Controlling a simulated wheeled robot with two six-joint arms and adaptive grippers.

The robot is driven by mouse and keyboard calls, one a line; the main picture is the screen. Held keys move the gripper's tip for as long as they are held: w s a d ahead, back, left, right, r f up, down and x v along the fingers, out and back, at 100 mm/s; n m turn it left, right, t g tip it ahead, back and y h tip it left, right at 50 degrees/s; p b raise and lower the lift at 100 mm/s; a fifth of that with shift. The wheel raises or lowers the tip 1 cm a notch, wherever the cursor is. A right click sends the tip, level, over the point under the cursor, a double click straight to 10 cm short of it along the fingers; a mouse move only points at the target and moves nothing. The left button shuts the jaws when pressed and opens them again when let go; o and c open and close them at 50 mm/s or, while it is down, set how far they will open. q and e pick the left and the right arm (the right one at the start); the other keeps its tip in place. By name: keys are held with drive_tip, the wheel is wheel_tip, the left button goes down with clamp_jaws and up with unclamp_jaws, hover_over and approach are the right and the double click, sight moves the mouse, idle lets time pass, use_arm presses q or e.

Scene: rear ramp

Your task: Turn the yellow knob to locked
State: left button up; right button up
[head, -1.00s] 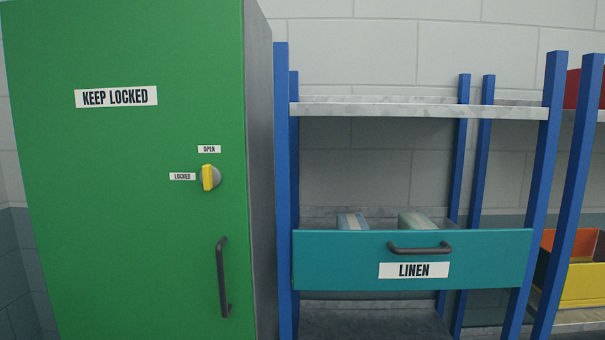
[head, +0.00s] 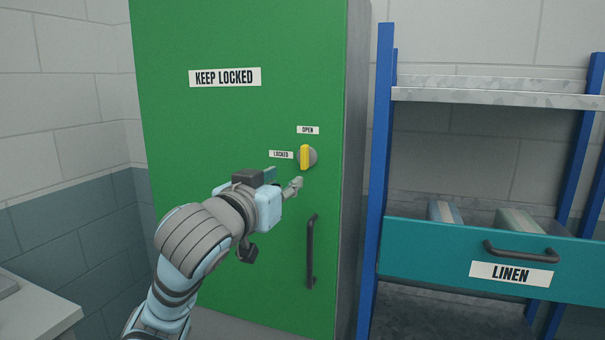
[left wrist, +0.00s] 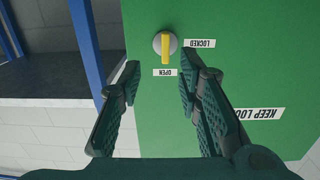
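The yellow knob (head: 305,157) sits on a grey round base on the green cabinet door (head: 230,130). Its bar stands upright, in line with the OPEN label (head: 308,130) above it; the LOCKED label (head: 281,155) is to its left. The knob also shows in the left wrist view (left wrist: 165,46), ahead of the fingertips. My left gripper (head: 296,184) is just below the knob in the head view. In the left wrist view its two fingers (left wrist: 158,84) are spread apart with nothing between them, and they do not touch the knob. My right gripper is not in view.
A black door handle (head: 311,250) is below the knob. To the right stands a blue-post shelf with a teal LINEN drawer (head: 480,262) pulled out, holding packets. A pale table top (head: 40,310) is at the lower left.

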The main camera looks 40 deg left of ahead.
sight(303, 155)
use_arm(q)
drive_tip(key=p+x, duration=0.1)
drive_tip(key=x, duration=0.3)
drive_tip(key=r+p+x, duration=0.1)
drive_tip(key=x, duration=0.3)
drive_tip(key=r+p+x, duration=0.1)
drive_tip(key=p+x, duration=0.1)
drive_tip(key=x, duration=0.3)
drive_tip(key=shift+a+r, duration=0.25)
drive_tip(key=shift+a, duration=0.2)
clamp_jaws()
